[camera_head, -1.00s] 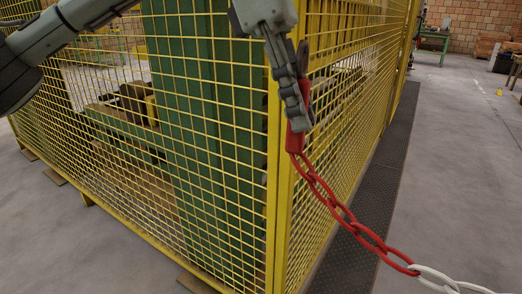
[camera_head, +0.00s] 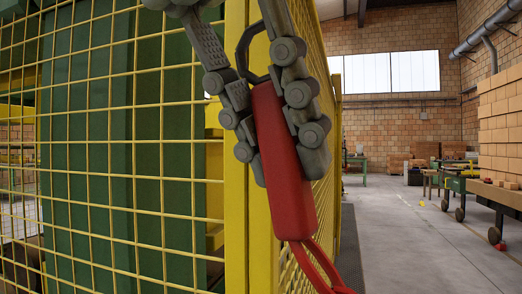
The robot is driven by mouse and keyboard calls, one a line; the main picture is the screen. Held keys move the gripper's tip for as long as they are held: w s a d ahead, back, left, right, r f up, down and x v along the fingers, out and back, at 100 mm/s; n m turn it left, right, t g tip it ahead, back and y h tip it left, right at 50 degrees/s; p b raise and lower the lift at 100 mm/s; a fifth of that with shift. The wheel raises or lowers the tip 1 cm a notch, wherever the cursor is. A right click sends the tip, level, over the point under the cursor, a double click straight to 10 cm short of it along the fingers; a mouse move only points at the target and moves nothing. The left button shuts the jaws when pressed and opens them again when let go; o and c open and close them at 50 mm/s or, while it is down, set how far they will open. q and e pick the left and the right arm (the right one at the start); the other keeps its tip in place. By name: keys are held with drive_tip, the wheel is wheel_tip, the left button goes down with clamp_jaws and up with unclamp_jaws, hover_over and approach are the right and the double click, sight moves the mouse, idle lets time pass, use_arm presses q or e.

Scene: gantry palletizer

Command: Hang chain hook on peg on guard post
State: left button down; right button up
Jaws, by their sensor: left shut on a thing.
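My left gripper (camera_head: 278,125) is shut on the red grip of the chain hook (camera_head: 283,170), with a finger on each side of it. A dark metal loop, the hook end (camera_head: 250,50), sticks up above the grip between the fingers. Red chain (camera_head: 318,268) hangs from the lower end of the grip and leaves the picture at the bottom. The yellow guard post (camera_head: 238,215) stands just behind and left of the hook. No peg can be made out on the post; the gripper hides part of it. My right gripper is not in view.
Yellow mesh fence panels (camera_head: 100,200) run left and back from the post, with green machinery (camera_head: 88,130) behind. To the right is open grey floor (camera_head: 400,235). A bench on wheels (camera_head: 490,195) stands at far right.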

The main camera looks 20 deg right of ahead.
use_arm(q)
drive_tip(key=shift+w+d, duration=0.25)
drive_tip(key=shift+d, duration=0.05)
drive_tip(key=shift+w+d, duration=0.3)
drive_tip(key=shift+w, duration=0.15)
drive_tip(key=shift+w+d+f+p, duration=0.1)
drive_tip(key=shift+w+d+p, duration=0.3)
drive_tip(key=shift+w, duration=0.25)
drive_tip(key=shift+w+d+f+p, duration=0.1)
drive_tip(key=shift+w+d+p, duration=0.3)
drive_tip(key=shift+w, duration=0.25)
drive_tip(key=w, duration=0.1)
drive_tip(key=w+d+f, duration=0.1)
drive_tip(key=w+d, duration=0.1)
drive_tip(key=shift+w+d+f, duration=0.15)
drive_tip(key=shift+w+f, duration=0.05)
drive_tip(key=shift+f, duration=0.15)
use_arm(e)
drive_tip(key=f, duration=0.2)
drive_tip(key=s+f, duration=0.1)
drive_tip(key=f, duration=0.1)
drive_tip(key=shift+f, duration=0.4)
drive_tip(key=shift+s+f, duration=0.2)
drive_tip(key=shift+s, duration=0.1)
use_arm(q)
drive_tip(key=c, duration=1.3)
unclamp_jaws()
